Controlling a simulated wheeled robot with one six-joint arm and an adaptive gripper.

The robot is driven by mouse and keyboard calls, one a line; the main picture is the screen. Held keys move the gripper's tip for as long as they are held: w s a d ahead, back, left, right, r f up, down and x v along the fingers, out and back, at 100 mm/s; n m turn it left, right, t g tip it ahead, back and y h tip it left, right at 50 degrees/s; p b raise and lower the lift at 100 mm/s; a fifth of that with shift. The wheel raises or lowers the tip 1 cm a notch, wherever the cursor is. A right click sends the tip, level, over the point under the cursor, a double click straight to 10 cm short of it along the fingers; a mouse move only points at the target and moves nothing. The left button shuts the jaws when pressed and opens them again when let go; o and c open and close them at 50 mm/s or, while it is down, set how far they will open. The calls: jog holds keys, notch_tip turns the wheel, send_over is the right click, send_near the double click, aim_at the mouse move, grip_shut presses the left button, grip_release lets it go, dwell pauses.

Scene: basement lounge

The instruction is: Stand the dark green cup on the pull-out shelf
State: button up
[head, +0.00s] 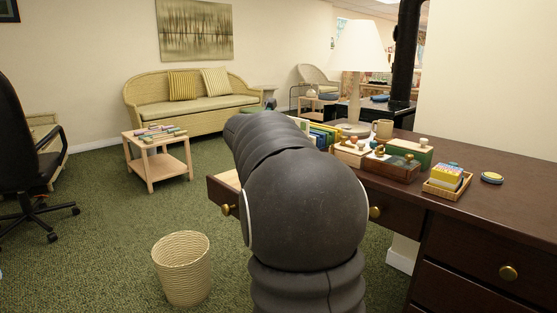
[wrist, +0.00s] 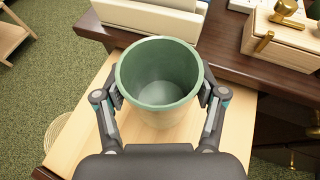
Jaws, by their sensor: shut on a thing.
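The green cup (wrist: 157,62) is upright in the wrist view, its open mouth facing the camera and its inside empty. My gripper (wrist: 160,100) is shut on it, one finger on each side of the wall. The pull-out shelf (wrist: 72,142) is a pale wooden board extending from the dark desk, and the cup is over it. I cannot tell whether the cup's base touches the board. In the head view only a bit of the shelf (head: 231,181) shows left of my arm, which hides the cup and most of my gripper.
The dark desk (head: 490,205) holds books, wooden boxes (wrist: 282,42), a mug (head: 383,129), a lamp and a small tray (head: 447,183). A woven wastebasket (head: 182,268) stands on the carpet at the left front. A low table (head: 157,157) and an office chair are farther left.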

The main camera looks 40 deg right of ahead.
jog(key=shift+f+b, duration=0.75)
jog(key=shift+f, duration=1.2)
jog(key=shift+f, duration=0.1)
jog(key=o, duration=1.2)
jog(key=shift+o, duration=0.2)
jog(key=shift+r, duration=0.2)
jog(key=p+v, duration=0.1)
jog(key=v, duration=1.1)
jog(key=s+a+f+m+y, duration=0.6)
jog(key=s+a+f+m, duration=0.3)
jog(key=a, duration=0.5)
jog(key=s+a+f+m+y, duration=0.6)
jog(key=s+a+f+m, duration=0.4)
jog(key=s+a+m, duration=0.4)
jog(key=shift+s+g, duration=0.3)
jog(key=shift+s, duration=0.9)
